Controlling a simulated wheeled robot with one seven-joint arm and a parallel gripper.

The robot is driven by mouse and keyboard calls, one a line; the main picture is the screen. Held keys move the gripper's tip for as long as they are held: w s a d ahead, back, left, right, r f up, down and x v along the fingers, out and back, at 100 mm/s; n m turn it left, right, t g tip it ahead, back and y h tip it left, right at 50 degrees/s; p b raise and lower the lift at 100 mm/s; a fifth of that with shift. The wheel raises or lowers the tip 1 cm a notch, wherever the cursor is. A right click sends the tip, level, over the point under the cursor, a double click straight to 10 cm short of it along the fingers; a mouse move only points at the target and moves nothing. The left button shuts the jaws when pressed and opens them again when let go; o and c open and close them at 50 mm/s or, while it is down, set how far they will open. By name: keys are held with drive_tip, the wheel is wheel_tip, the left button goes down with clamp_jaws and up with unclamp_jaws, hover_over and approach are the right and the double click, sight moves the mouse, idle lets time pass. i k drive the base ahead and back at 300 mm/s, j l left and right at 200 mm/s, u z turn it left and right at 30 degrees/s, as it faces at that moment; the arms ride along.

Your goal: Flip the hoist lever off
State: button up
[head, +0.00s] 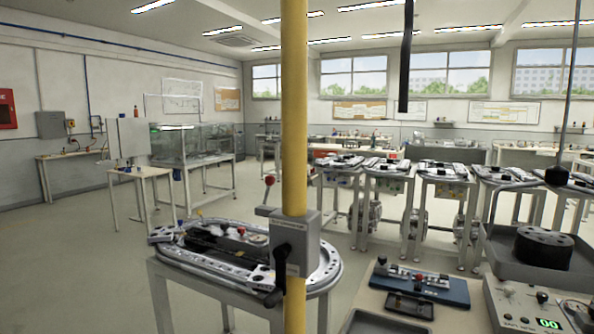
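A grey box (297,240) is fixed to a yellow post (294,120) close in front of me. A black lever (280,275) sits on the front face of the box, with its handle hanging down. A short lever with a red ball knob (269,180) stands up at the left side of the box. The label on the box is too small to read, so I cannot tell for certain which of the two is the hoist lever. My gripper is not in view.
An oval track table (180,254) stands behind the post. At the right are a bench with a blue device (420,283), a control panel (520,306) and a dark weight (545,247) on a tray. A dark bar (405,60) hangs overhead. Floor at left is clear.

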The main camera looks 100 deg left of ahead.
sight(270, 179)
drive_tip(key=u, duration=0.85)
drive_tip(key=k+l+u, duration=0.1)
drive_tip(key=u, duration=1.15)
drive_tip(key=k+u, duration=0.1)
drive_tip(key=u, duration=0.3)
